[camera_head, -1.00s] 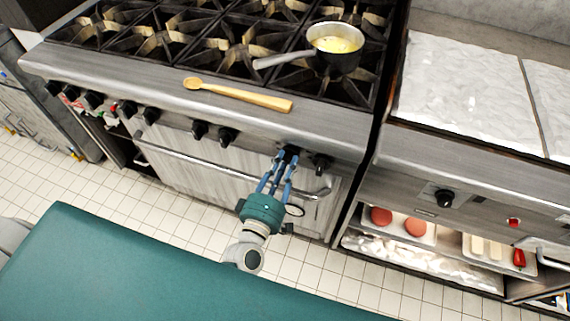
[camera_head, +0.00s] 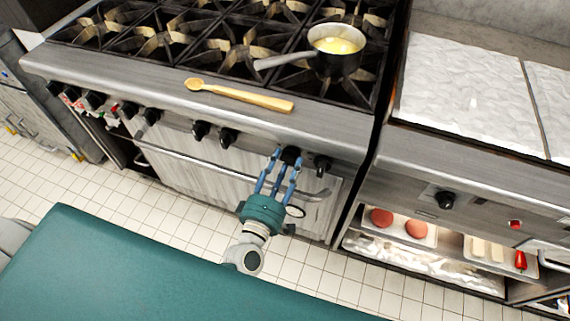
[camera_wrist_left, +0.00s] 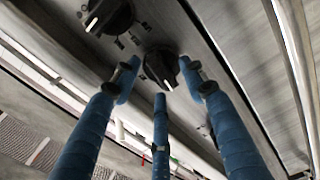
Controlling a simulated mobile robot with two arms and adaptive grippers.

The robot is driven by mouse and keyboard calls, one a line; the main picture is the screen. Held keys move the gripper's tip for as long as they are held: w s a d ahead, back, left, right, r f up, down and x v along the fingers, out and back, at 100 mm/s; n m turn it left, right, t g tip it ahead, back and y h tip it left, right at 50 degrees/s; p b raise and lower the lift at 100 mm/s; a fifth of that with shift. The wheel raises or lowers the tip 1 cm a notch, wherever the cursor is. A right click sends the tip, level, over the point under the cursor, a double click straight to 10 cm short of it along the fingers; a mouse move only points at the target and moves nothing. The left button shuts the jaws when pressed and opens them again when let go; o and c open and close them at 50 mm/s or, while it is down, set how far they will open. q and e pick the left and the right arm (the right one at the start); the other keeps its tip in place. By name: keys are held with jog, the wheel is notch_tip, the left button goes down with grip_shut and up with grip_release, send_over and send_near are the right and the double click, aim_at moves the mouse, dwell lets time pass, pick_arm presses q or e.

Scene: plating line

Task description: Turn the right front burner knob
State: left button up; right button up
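A row of black knobs runs along the stove front. One black knob (camera_head: 291,154) near the right end has my left gripper (camera_head: 286,161) at it, with the blue fingers spread. In the left wrist view this knob (camera_wrist_left: 160,67) shows a white pointer mark and lies between and just beyond the fingertips (camera_wrist_left: 160,82). The gripper is open; I cannot tell whether a finger touches the knob. Another black knob (camera_head: 322,165) is just to its right. A second knob also shows in the wrist view (camera_wrist_left: 108,15). My right gripper is not in view.
A long oven handle (camera_head: 215,166) runs below the knobs, close under my left gripper. A pot (camera_head: 336,62) with yellow contents stands on the right burners. A wooden spoon (camera_head: 240,94) lies on the stove's front ledge. A counter with shelves (camera_head: 440,205) stands at right.

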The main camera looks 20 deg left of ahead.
pick_arm(q)
jog(key=s, duration=1.2)
jog(key=shift+a, duration=0.2)
